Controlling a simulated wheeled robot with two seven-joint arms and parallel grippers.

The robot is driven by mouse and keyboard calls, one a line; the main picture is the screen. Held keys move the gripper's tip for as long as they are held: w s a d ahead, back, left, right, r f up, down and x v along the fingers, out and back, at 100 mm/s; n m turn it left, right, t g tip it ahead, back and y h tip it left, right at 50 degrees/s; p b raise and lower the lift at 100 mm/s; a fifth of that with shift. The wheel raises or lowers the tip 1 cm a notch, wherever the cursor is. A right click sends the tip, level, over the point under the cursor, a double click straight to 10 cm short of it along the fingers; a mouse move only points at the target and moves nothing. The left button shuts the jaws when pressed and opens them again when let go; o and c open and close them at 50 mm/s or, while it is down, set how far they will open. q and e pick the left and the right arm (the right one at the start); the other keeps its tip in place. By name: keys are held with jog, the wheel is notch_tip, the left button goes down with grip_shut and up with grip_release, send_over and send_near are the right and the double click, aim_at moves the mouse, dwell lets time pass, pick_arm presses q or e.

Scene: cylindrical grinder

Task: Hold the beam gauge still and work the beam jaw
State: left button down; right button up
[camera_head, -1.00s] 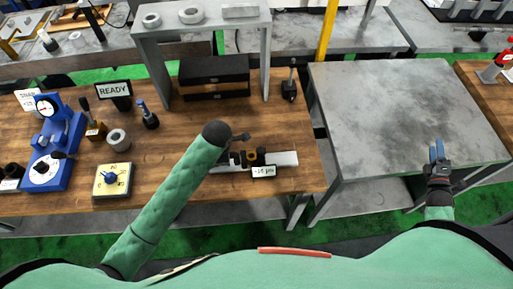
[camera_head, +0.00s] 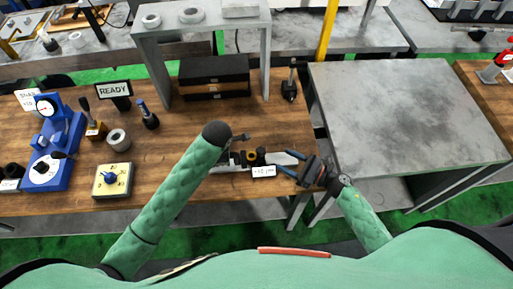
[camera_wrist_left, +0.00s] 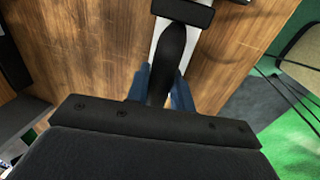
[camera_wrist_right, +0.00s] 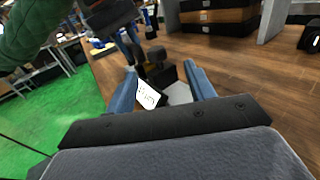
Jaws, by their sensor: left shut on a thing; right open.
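The beam gauge (camera_head: 228,168) lies on the wooden bench near its front right, a pale bar with dark and brass-coloured parts and a white label (camera_head: 263,171). My left gripper (camera_wrist_left: 161,72) is shut on a black part of the gauge above the pale bar; in the head view my left forearm mostly hides it. My right gripper (camera_head: 283,163) is open at the right end of the bar. In the right wrist view its blue fingers (camera_wrist_right: 160,80) stand apart, with the bar's end and label between and beyond them. I cannot tell whether they touch it.
A blue dial stand (camera_head: 62,150), a yellow dial box (camera_head: 113,180) and a READY sign (camera_head: 114,90) stand on the left of the bench. A dark drawer box (camera_head: 214,76) sits under a grey shelf at the back. The grey table (camera_head: 410,110) at right is bare.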

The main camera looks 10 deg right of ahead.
aim_at(261, 155)
jog(key=shift+s+a, duration=0.1)
jog(key=shift+a, duration=0.35)
jog(key=shift+w+a, duration=0.2)
jog(key=shift+a, duration=0.1)
jog(key=x, duration=1.1)
jog(key=shift+s+f, duration=0.1)
jog(key=shift+f, duration=0.05)
